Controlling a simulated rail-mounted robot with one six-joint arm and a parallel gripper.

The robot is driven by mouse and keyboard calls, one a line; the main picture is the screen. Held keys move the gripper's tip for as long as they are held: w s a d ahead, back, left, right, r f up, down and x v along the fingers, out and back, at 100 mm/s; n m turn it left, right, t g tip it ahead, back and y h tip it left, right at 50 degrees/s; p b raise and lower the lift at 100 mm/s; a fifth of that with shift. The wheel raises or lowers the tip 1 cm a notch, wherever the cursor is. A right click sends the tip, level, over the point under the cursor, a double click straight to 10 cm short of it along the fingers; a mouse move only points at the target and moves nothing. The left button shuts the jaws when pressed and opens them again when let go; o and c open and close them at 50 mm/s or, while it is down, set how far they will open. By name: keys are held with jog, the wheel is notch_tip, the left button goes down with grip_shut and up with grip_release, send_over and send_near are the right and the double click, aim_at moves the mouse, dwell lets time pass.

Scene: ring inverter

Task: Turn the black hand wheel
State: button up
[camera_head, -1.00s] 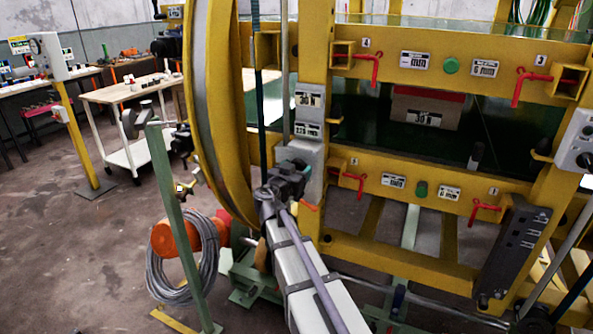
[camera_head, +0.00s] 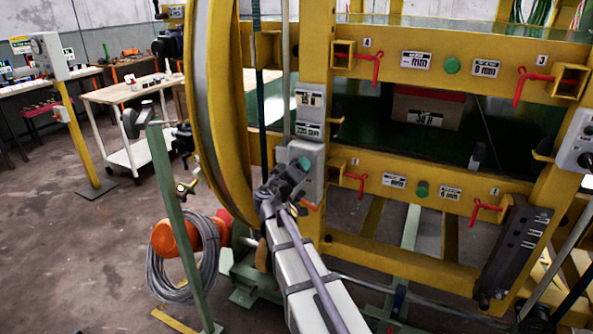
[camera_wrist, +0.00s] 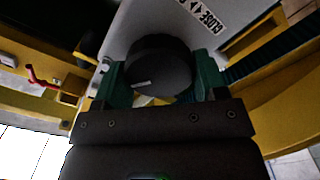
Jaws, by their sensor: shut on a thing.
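The black hand wheel (camera_wrist: 157,62) is a round dark knob on a light grey box with a "CLOSE" label and arrows, seen in the wrist view. My gripper (camera_wrist: 158,84) is shut on it, with one green finger on each side touching its rim. In the head view my gripper (camera_head: 292,178) is at the front of the grey box (camera_head: 315,150) on the yellow post. There the wheel is mostly hidden by my gripper.
A yellow ring (camera_head: 213,95) stands close left of my gripper. Yellow frame beams with red handles (camera_head: 357,178) lie to the right. A green post (camera_head: 175,215) and coiled grey cable (camera_head: 208,262) are at lower left. Open floor lies further left.

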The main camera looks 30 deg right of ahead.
jog(key=n, duration=0.4)
jog(key=shift+f+n, duration=0.1)
jog(key=shift+n, duration=0.2)
jog(key=n, duration=0.4)
jog(key=shift+f+n, duration=0.1)
jog(key=shift+n, duration=0.2)
jog(key=n, duration=0.9)
jog(key=shift+f, duration=0.1)
jog(key=n, duration=0.3)
jog(key=shift+n+b, duration=0.3)
jog(key=n, duration=0.4)
jog(key=shift+s+d+n, duration=0.1)
jog(key=shift+n, duration=0.2)
jog(key=n, duration=0.4)
jog(key=shift+s+d+n, duration=0.1)
jog(key=shift+n, duration=2)
